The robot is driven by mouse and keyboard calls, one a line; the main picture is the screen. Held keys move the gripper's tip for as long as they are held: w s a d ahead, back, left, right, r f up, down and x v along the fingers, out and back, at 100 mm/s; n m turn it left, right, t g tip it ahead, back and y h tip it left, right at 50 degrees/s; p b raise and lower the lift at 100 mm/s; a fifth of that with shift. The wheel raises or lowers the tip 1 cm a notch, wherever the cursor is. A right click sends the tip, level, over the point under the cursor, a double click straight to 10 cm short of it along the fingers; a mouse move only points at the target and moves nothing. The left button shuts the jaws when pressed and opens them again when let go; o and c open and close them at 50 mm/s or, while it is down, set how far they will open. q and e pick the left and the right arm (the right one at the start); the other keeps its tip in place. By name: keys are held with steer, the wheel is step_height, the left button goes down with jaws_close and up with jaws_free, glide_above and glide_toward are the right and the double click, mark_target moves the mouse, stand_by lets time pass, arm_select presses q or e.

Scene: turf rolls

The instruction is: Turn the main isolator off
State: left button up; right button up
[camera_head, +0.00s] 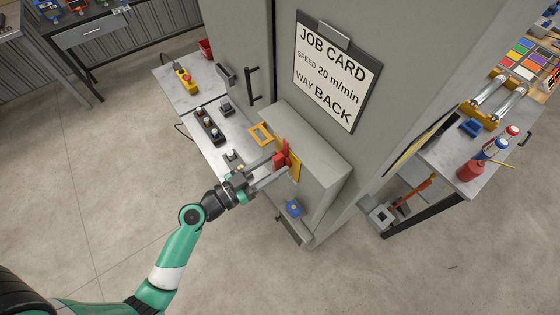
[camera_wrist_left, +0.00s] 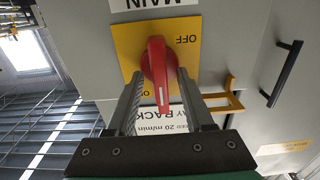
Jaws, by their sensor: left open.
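The main isolator is a red rotary handle (camera_head: 281,158) on a yellow plate (camera_head: 294,165), fixed to a grey box on the cabinet. In the left wrist view the handle (camera_wrist_left: 158,68) stands lengthwise, its white mark at the lower end, beside a partly hidden label starting with O. An upside-down OFF label shows on the plate (camera_wrist_left: 187,58) at the upper right. My left gripper (camera_head: 273,168) is open, its fingers on either side of the handle; I cannot tell whether they touch it. It also shows in the left wrist view (camera_wrist_left: 160,103). My right gripper is out of view.
A yellow hasp-like bracket (camera_head: 261,134) sticks out beside the isolator box. The job card (camera_head: 335,70) hangs on the cabinet. A bench with a black button box (camera_head: 208,126) and a yellow box with a red button (camera_head: 186,80) lies to the left. Open floor lies in front.

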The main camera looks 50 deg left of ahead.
arm_select(q)
steer(key=shift+s, duration=0.1)
jaws_close()
stand_by(0.4)
steer(key=n, duration=0.3)
steer(key=shift+a+n+b, duration=0.15)
steer(key=shift+n+b, duration=0.2)
steer(key=shift+n, duration=0.05)
steer(key=shift+a+f+n+p, duration=0.15)
steer(key=shift+n+p, duration=0.1)
steer(key=shift+n, duration=2.1)
steer(key=shift+f+n+p, duration=0.1)
steer(key=shift+n+p, duration=0.2)
steer(key=shift+n, duration=2.1)
steer(key=shift+a+f+n+p, duration=0.15)
steer(key=shift+n+p, duration=0.1)
steer(key=shift+n, duration=2.1)
